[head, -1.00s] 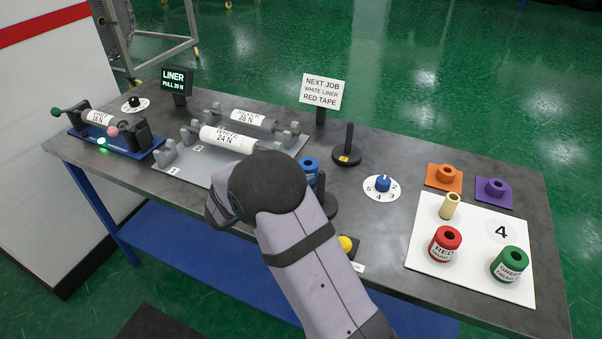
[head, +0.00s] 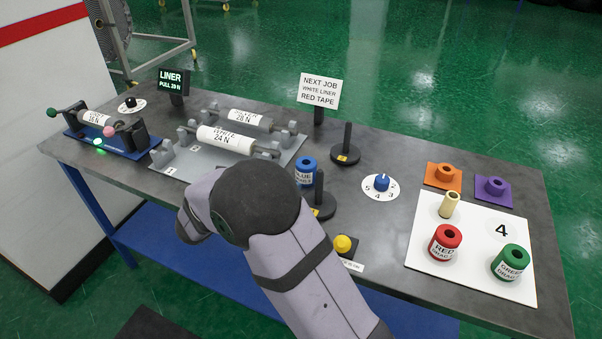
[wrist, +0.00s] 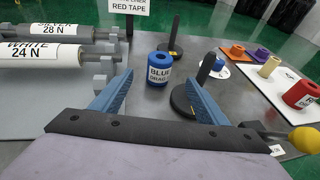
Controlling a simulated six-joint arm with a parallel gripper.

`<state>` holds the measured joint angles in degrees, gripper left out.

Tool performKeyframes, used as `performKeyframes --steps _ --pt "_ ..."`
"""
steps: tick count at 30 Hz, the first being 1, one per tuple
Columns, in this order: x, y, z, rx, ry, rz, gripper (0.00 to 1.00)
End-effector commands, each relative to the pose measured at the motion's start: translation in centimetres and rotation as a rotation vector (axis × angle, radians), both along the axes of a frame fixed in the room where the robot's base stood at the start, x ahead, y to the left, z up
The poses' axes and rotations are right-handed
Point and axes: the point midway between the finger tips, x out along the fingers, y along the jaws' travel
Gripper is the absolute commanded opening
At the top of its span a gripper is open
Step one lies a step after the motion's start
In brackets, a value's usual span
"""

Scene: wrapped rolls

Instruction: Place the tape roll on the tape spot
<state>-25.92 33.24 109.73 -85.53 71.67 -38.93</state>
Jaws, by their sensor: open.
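A blue tape roll (head: 306,170) stands upright on the grey table, behind and beside the front black peg stand (head: 321,204). The wrist view shows the blue roll (wrist: 158,70) beyond my gripper (wrist: 158,80), framed between its spread, empty blue fingers. In the head view my own arm hides the fingers. A red roll (head: 445,242) and a green roll (head: 510,262) stand on the white mat (head: 470,280) at right. I cannot tell which mark is the tape spot.
A sign (head: 319,91) reads white liner, red tape. A rear peg stand (head: 346,152), a blue dial (head: 381,182), a yellow button (head: 344,244) and a tan cylinder (head: 449,204) stand around. White (head: 226,140) and silver liner rollers lie at left.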

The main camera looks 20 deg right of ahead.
Motion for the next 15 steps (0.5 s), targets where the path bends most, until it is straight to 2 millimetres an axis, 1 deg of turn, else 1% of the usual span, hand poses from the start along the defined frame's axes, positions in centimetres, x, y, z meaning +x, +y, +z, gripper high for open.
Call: performKeyframes --steps 2,7,9,15 --pt "0.4 -0.7 -0.6 0.001 -0.001 -0.003 0.68" --pt "2.0 -3.2 -1.8 0.000 -0.002 -0.006 0.68" --pt "2.4 -3.7 -1.9 0.001 -0.001 -0.003 0.68" --pt "2.7 -4.1 -1.7 -0.001 0.001 -0.001 0.68"
